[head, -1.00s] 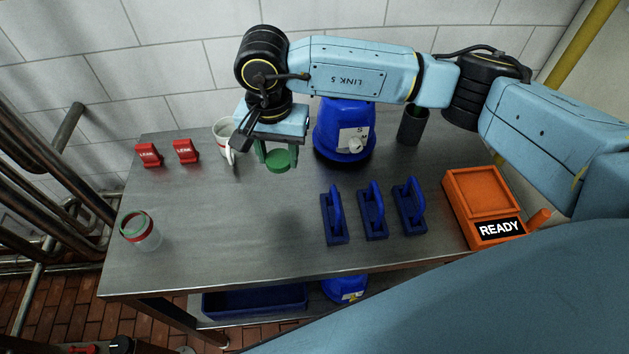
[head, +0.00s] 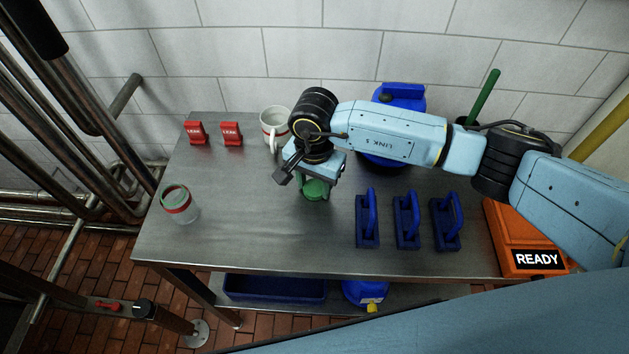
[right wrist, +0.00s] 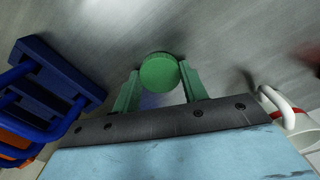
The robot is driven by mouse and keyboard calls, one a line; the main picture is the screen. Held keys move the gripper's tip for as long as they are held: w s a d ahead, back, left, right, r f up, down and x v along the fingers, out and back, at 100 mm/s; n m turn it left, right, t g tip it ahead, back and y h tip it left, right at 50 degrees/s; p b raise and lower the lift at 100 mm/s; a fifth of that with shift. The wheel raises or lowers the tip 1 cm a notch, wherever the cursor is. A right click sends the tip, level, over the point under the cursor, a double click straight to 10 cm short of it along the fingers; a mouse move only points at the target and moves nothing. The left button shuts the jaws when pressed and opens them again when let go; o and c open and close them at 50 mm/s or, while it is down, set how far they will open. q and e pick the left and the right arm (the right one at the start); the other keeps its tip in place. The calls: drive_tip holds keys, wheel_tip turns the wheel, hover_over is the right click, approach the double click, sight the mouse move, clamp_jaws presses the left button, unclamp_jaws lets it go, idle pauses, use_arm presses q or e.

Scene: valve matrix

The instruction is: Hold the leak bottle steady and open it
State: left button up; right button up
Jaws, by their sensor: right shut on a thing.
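My right gripper (head: 314,188) is shut on a round green lid (head: 316,189) and holds it over the middle of the table. The right wrist view shows the green lid (right wrist: 160,72) between the two green fingers. A clear jar with a red band (head: 179,205), which looks like the leak bottle, stands upright at the table's left front, well apart from the gripper. Its top looks greenish; I cannot tell whether it is open. My left gripper is not in view.
Two red LEAK clips (head: 196,133) and a white mug (head: 274,125) stand at the back left. A blue container (head: 400,97) is partly behind my arm. Several blue-handled blocks (head: 407,220) and an orange READY box (head: 510,235) are to the right. The table's left middle is clear.

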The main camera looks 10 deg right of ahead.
sight(315, 188)
drive_tip(key=shift+f, duration=0.1)
drive_tip(key=o, duration=1.1)
drive_tip(key=shift+r, duration=0.45)
wheel_tip(315, 188, up, 11)
drive_tip(key=shift+r, duration=0.2)
